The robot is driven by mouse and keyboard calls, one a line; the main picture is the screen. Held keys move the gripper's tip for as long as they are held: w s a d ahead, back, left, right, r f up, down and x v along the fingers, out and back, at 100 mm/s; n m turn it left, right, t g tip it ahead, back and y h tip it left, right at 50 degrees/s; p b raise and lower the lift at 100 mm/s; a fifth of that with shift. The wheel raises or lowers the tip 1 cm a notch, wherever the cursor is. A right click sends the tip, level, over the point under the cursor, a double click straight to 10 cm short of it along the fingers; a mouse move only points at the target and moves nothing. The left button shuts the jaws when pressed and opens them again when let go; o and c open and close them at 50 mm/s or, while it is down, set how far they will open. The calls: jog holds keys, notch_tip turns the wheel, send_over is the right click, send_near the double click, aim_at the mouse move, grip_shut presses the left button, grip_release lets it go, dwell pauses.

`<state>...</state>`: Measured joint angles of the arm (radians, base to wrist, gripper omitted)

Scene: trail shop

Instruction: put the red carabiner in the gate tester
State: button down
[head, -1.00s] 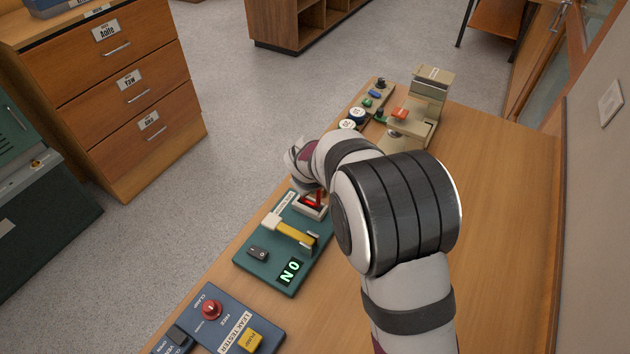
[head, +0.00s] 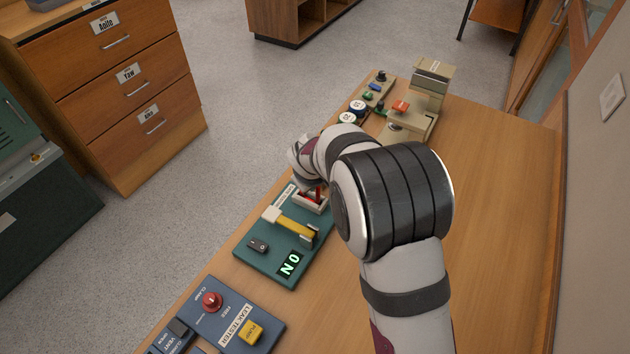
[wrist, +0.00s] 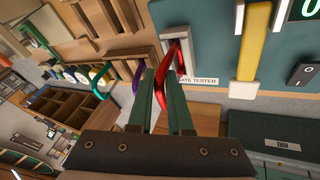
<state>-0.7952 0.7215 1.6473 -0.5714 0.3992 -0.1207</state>
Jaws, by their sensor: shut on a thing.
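The red carabiner (wrist: 184,50) is between the green fingertips of my gripper (wrist: 166,78) in the wrist view. My gripper is shut on it. In the head view a bit of red carabiner (head: 318,194) shows at the pale cradle (head: 311,204) of the gate tester. The gate tester (head: 262,262) is a teal board with a yellow lever (head: 294,229), a black switch and a lit green display. The carabiner's far end overlaps the cradle in the wrist view. I cannot tell whether it is seated. My wrist partly hides the gripper (head: 312,185) in the head view.
A blue leak tester (head: 222,318) lies nearer on the bench (head: 480,215). Beyond my arm stand a beige device (head: 430,88) and a board of small coloured parts (head: 366,99). Several coloured carabiners hang on a rack (wrist: 122,68) in the wrist view. The bench's right side is clear.

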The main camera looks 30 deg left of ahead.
jog(key=shift+f, duration=0.15)
jog(key=shift+c, duration=1.4)
grip_release()
jog(key=shift+r, duration=4.1)
